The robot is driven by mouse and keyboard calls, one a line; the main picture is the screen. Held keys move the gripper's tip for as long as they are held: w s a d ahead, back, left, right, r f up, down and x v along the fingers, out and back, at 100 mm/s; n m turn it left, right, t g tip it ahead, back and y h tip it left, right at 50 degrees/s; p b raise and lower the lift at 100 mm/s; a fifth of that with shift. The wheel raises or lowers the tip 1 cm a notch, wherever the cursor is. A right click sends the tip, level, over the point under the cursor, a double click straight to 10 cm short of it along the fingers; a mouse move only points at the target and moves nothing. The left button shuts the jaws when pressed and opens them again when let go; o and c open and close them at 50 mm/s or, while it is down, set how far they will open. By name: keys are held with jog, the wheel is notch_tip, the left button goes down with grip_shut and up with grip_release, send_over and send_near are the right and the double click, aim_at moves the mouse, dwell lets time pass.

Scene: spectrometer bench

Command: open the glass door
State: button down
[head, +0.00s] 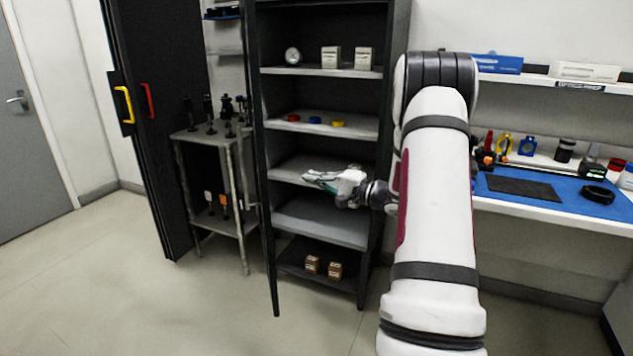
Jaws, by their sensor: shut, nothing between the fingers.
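The tall dark cabinet (385,200) stands at the centre with its shelves exposed. Its glass door seems to be the narrow dark frame (268,225) at the left of the opening, seen almost edge-on and standing out from the cabinet. The glass itself is hard to make out, and I cannot tell the exact door angle. My gripper (312,177) points left in front of the middle shelves, to the right of the door frame and apart from it in the picture. Its fingers look closed and empty. My arm hides part of the cabinet's right side.
Cabinet shelves hold a round gauge (292,56), small boxes (331,57), coloured discs (314,120) and brown boxes (312,263). A metal cart (240,190) stands left of the door frame. A blue-matted bench (540,190) is at right. Floor in front is clear.

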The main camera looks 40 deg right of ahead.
jog(key=w+a, duration=0.5)
jog(key=w, duration=0.2)
jog(key=shift+w, duration=0.4)
jog(key=shift+a, duration=0.15)
